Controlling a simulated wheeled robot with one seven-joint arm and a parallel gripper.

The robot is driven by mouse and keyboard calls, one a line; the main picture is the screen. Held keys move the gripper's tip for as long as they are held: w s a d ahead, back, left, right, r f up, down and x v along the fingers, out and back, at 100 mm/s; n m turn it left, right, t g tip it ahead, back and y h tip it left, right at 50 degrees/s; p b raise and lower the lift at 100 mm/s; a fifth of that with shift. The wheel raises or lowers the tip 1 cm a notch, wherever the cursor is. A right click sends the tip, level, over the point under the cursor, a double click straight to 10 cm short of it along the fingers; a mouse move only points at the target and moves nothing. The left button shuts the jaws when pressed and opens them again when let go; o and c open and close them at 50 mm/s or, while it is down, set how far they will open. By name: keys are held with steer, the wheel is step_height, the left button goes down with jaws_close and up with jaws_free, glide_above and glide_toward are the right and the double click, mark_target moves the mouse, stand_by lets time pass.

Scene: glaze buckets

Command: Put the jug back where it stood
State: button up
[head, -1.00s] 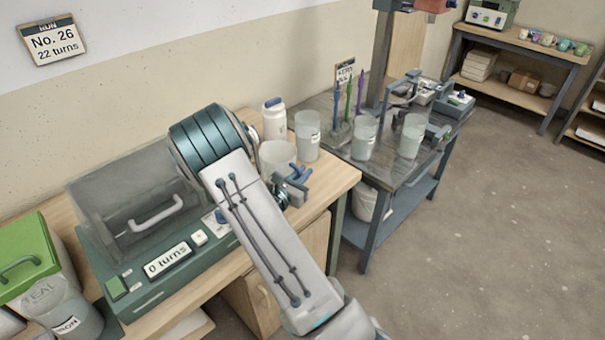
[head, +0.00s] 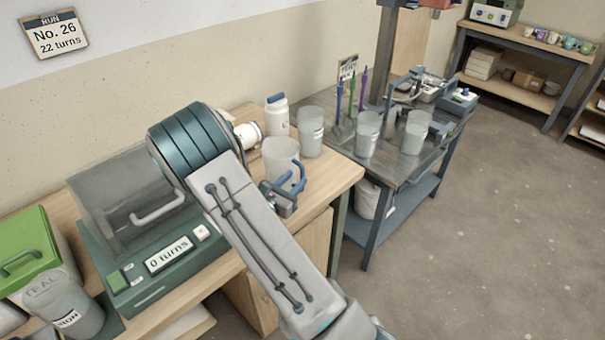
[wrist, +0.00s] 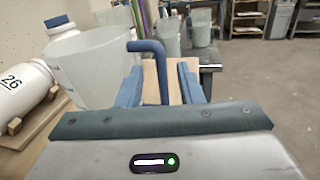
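The jug (head: 279,157) is a clear, pale vessel with a blue handle. It appears to stand upright on the wooden bench (head: 322,190), near its right end. In the wrist view the jug (wrist: 92,68) fills the left side, with its hooked blue handle (wrist: 152,48) towards me. My gripper (head: 284,188) is at the handle side of the jug. The jug's base is partly hidden.
A white jar marked 26 (wrist: 22,88) lies on its side left of the jug. A white bottle (head: 277,117) and a clear bucket (head: 310,133) stand behind. The mill (head: 165,262) reads 0 turns. A grey table (head: 392,160) with buckets adjoins on the right.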

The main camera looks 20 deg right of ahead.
steer(key=v, duration=0.5)
steer(key=s+d+r+m+g+y, duration=0.25)
steer(key=s+m+g, duration=0.25)
steer(key=s+m, duration=0.25)
steer(key=s+d+r+m+g+y, duration=0.2)
steer(key=s+r+m+g, duration=0.2)
steer(key=s+m+g, duration=0.3)
steer(key=s+a+r+m+t+y, duration=0.5)
steer(key=s+a+r+m+y, duration=0.1)
steer(key=s+a+m+y, duration=0.2)
steer(key=a+m+y, duration=0.1)
steer(key=a+y, duration=0.1)
steer(key=shift+a+r+y, duration=0.3)
steer(key=shift+y, duration=0.05)
steer(key=shift+m, duration=0.25)
